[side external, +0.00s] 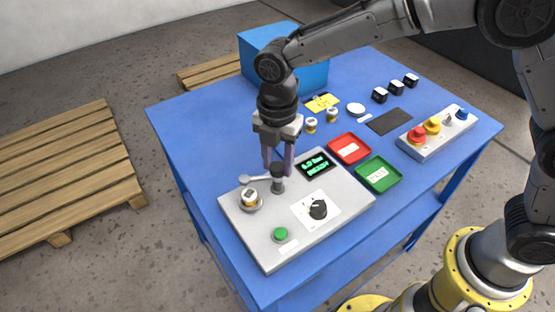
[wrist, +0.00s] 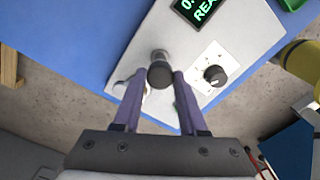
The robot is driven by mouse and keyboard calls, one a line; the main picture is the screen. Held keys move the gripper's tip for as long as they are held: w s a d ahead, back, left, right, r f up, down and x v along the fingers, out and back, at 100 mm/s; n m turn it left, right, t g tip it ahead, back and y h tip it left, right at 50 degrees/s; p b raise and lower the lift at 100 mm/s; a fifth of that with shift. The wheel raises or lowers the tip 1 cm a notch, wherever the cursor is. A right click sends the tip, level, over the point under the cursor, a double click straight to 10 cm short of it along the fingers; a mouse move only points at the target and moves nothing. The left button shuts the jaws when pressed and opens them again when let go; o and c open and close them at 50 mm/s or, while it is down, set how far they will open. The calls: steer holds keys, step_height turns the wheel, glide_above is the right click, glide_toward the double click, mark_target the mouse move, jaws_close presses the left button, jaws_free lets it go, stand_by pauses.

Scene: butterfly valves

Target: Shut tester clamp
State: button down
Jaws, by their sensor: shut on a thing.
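The tester (side external: 265,235) is a pale grey box at the near left of the blue table. Its clamp (side external: 278,183) is an upright grey post with a dark round knob, and a light arm reaches left from it. My gripper (side external: 278,160) comes down from above, with its purple fingers on either side of the knob. In the wrist view the dark knob (wrist: 160,75) sits between the two fingertips, and my gripper (wrist: 157,82) is shut on it.
The tester carries a lit display (side external: 316,164), a black dial (side external: 318,209) and a green button (side external: 280,234). A red tray (side external: 349,149) and a green tray (side external: 379,175) lie to its right. Two more valves (side external: 311,125) stand behind. A blue box (side external: 265,50) is at the back.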

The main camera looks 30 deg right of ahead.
mark_target(278, 166)
steer(key=n, duration=0.4)
steer(key=shift+r+n, duration=0.1)
steer(key=shift+n, duration=0.3)
stand_by(0.4)
steer(key=shift+c, duration=2.2)
jaws_free()
step_height(278, 166, up, 14)
